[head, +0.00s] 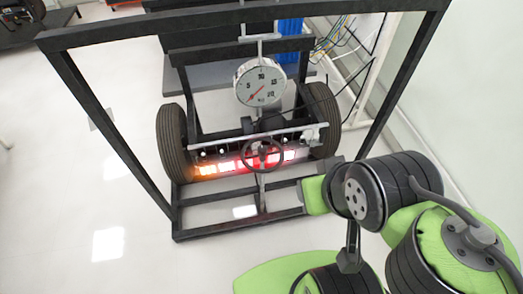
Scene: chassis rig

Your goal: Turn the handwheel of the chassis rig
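The chassis rig (178,194) stands ahead of me, a dark metal frame with two black tyres. The handwheel (263,151) is a small dark spoked wheel at the front of the rig, between the tyres and below a round dial. Its rim stands in front of a lit strip. My green and black arm (385,190) is at the lower right, with its links to the right of the handwheel and apart from it in the picture. I cannot make out my gripper's fingers.
The round dial gauge (260,82) has a red needle. The left tyre (174,143) and right tyre (323,120) flank the handwheel. Tall frame posts and a top bar (150,30) surround the rig. Cables hang behind at the right, near the wall. The floor at left is clear.

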